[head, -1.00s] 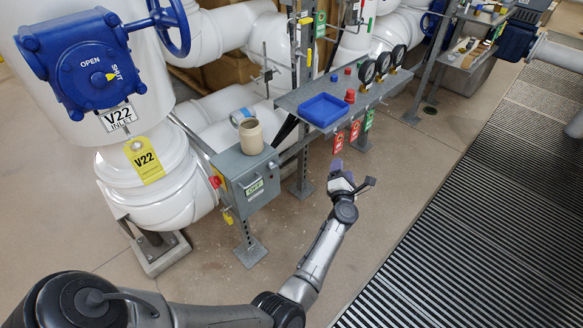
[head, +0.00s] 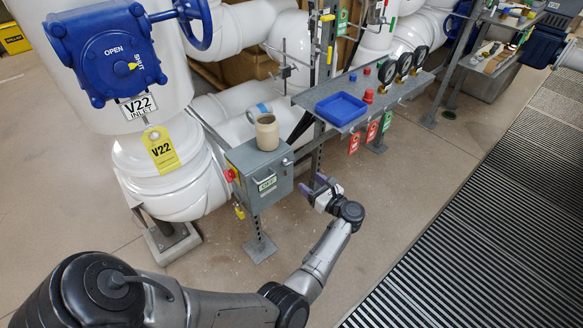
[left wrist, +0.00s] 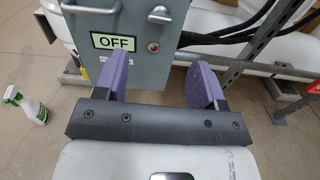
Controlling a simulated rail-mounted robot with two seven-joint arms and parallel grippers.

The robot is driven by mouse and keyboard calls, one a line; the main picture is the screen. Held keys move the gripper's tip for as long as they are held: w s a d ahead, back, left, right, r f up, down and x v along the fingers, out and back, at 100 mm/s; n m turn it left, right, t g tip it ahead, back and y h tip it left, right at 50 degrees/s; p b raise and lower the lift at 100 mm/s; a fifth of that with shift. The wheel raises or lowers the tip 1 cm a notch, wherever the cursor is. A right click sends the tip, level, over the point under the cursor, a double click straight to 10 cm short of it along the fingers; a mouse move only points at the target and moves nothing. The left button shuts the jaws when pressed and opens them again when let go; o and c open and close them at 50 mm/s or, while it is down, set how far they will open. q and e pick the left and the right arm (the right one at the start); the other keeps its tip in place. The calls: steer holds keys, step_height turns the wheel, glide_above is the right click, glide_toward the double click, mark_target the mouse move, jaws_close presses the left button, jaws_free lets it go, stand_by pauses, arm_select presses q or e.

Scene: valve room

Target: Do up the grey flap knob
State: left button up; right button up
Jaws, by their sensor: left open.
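The grey box (head: 258,183) with an OFF label stands on a post in the head view. A grey knob-like fitting (head: 287,161) shows on its front. In the left wrist view the box front (left wrist: 134,66) fills the top, with a grey knob-like fitting (left wrist: 158,15) right of the OFF label; I cannot tell for sure that this is the flap knob. My left gripper (head: 313,187) is open and empty, just right of the box front. Its purple fingers (left wrist: 160,78) are apart, below the fitting in the wrist view.
A beige mug (head: 267,133) stands on the box. A shelf with a blue tray (head: 341,108) and gauges (head: 403,59) is to the right, with hanging tags below. A spray bottle (left wrist: 27,107) is on the floor. A grating (head: 470,215) lies at right.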

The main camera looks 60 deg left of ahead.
mark_target(287, 163)
arm_select(q)
steer(key=a, duration=0.3)
steer(key=s+a+b, duration=0.1)
steer(key=a, duration=0.3)
steer(key=a+b, duration=0.1)
steer(key=a, duration=0.2)
steer(key=shift+s+a, duration=0.15)
steer(key=shift+s, duration=0.15)
steer(key=c, duration=0.9)
steer(key=shift+c, duration=0.2)
